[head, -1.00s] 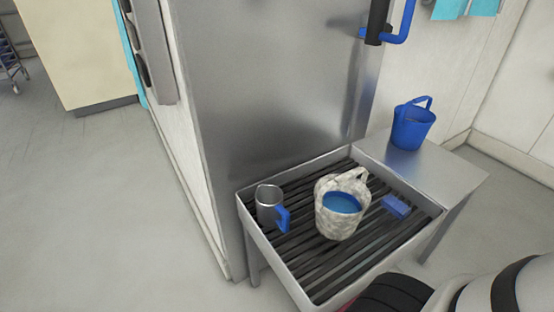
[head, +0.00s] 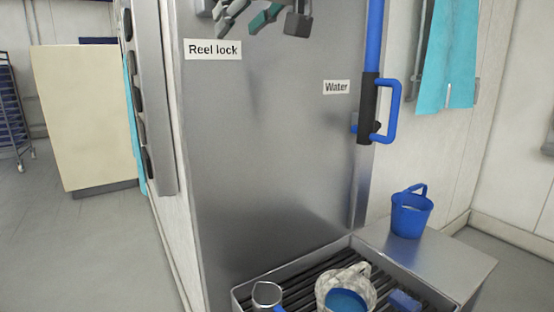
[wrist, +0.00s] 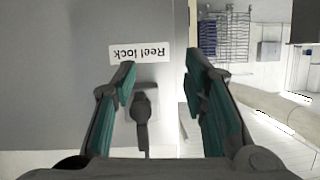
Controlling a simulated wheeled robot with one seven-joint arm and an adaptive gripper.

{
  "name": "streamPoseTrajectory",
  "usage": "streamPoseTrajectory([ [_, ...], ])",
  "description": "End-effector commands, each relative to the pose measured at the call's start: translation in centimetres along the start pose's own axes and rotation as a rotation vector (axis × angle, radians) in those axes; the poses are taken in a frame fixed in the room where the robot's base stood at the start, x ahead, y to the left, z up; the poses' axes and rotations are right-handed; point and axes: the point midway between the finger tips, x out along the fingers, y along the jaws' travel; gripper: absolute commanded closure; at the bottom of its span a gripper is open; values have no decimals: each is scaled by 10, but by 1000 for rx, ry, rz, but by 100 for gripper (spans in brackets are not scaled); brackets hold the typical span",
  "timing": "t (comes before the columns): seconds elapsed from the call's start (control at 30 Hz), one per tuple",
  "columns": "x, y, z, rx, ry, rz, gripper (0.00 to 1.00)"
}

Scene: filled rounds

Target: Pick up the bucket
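A speckled white bucket (head: 329,287) with blue liquid in it stands on the slatted tray, cut off by the bottom edge of the head view. A plain blue bucket (head: 411,216) with a raised handle stands upright on the metal side shelf to its right. My gripper (wrist: 158,78) is open in the wrist view, its teal-padded fingers apart with nothing held. A dark lever (wrist: 141,112) on the panel shows between the fingers, beneath the "Reel lock" label (wrist: 139,53). Parts of the gripper show at the top of the head view, well above both buckets.
The slatted tray (head: 238,297) also holds a metal cup (head: 267,294) at left and a blue block (head: 404,301) at right. A blue pipe and handle (head: 391,110) are on the panel by the "Water" label. Teal cloths (head: 447,65) hang at right. Floor is clear at left.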

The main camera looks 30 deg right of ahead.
Motion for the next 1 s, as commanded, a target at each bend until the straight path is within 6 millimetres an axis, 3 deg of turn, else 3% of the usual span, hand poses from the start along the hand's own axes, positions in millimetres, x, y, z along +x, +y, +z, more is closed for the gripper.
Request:
streamPoseTrajectory([
  [0.03,1,-8,47,6,-106,-11,60],
  [0.1,0,-17,102,8,-233,-20,60],
  [0.2,-7,-25,165,8,-385,-20,60],
  [0.4,-26,-30,264,-15,-634,3,60],
  [0.6,-54,-22,346,-96,-894,58,60],
  [0.73,-64,-6,371,-205,-1042,90,60],
  [1.0,-55,26,370,-411,-1193,75,60],
])
